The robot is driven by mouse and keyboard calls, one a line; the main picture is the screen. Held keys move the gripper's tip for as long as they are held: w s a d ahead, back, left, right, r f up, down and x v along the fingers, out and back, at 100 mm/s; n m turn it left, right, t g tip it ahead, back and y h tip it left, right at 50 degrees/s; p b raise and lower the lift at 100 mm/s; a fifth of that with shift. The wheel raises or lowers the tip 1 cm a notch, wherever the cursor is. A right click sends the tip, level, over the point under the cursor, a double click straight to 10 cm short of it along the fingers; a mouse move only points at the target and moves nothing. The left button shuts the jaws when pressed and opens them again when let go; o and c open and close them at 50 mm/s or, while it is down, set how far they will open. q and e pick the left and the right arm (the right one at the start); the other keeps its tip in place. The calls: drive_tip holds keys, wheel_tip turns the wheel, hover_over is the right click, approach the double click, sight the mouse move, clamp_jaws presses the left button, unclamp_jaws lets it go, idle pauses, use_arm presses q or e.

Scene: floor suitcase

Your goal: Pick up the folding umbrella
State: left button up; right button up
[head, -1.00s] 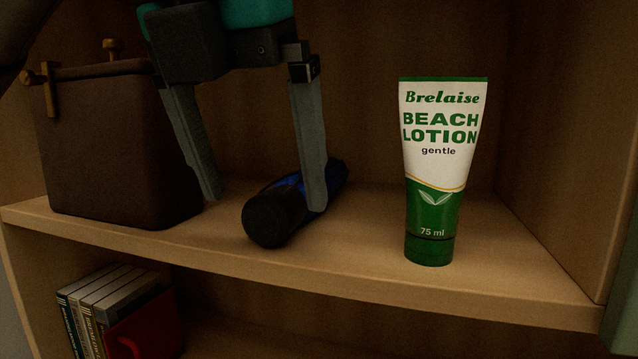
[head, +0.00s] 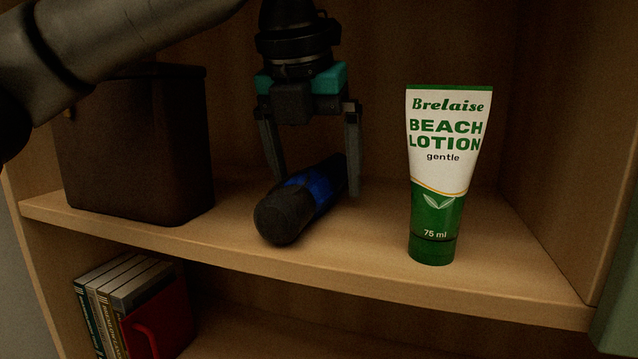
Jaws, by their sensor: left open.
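The folding umbrella (head: 307,196), blue with a dark handle end, lies on the upper shelf, its dark end toward the front edge. My left gripper (head: 315,188) is open and points down over it from behind. One finger is at the umbrella's left side, its tip partly hidden behind the umbrella. The other finger is on the right side, near the umbrella's far end. I cannot tell whether either finger touches it. My right gripper is not in view.
A white and green beach lotion tube (head: 442,175) stands upright to the right on the shelf (head: 370,240). A dark brown box-like bag (head: 138,145) stands on the left, partly behind my arm. Books (head: 118,290) and a red mug (head: 158,325) are on the shelf below.

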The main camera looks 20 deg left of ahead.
use_arm(q)
drive_tip(key=shift+f, duration=0.15)
clamp_jaws()
idle(0.7)
